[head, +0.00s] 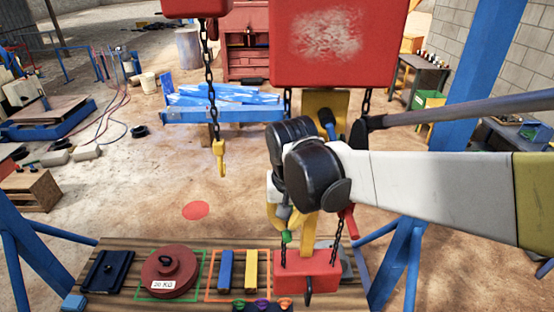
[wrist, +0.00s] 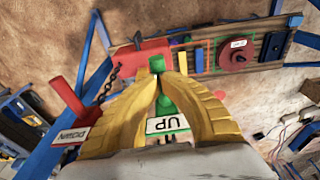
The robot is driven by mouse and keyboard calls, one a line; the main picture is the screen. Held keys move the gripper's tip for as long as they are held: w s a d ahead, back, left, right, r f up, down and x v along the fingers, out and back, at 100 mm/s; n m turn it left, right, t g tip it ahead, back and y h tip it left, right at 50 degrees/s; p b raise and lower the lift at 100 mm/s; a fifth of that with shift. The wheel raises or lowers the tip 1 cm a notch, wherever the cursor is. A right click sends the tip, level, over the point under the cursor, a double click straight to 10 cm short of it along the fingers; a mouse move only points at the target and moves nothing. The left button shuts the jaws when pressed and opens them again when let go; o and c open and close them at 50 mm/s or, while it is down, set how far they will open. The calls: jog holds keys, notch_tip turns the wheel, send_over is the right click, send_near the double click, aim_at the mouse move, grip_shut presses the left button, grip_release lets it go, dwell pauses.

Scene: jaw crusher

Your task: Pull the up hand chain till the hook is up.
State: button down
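The yellow hook (head: 219,158) hangs on a dark chain (head: 210,95) from a red hoist part (head: 195,7) at the top of the head view. It hangs above the dirt floor, clear of the bench. The green UP handle (wrist: 166,106) with its white UP label (wrist: 168,124) shows in the wrist view. My yellow gripper fingers (wrist: 158,82) close around this handle, and its green end shows past the fingertips. The red DOWN handle (wrist: 66,96) hangs to the left, outside the fingers. In the head view my wrist hides most of the handles.
A wooden bench (head: 110,248) holds a round 20 KG weight (head: 170,274), blue (head: 225,270) and yellow (head: 251,270) bars, and a red block (head: 306,263) with chains. A large red hoist body (head: 335,45) hangs above my wrist. Blue posts (head: 470,75) stand at the right.

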jog(key=shift+f+b, duration=8.1)
jog(key=shift+f, duration=1.9)
jog(key=shift+s+r+p, duration=0.15)
jog(key=shift+s+p, duration=0.2)
jog(key=shift+s, duration=0.95)
jog(key=shift+s+r+p, duration=0.15)
jog(key=shift+s+p, duration=0.15)
jog(key=shift+s, duration=1)
jog(key=s+r+p, duration=0.3)
jog(key=r+p, duration=0.1)
jog(key=r, duration=0.1)
jog(key=shift+s+a+p, duration=0.15)
jog(key=shift+s+p, duration=0.25)
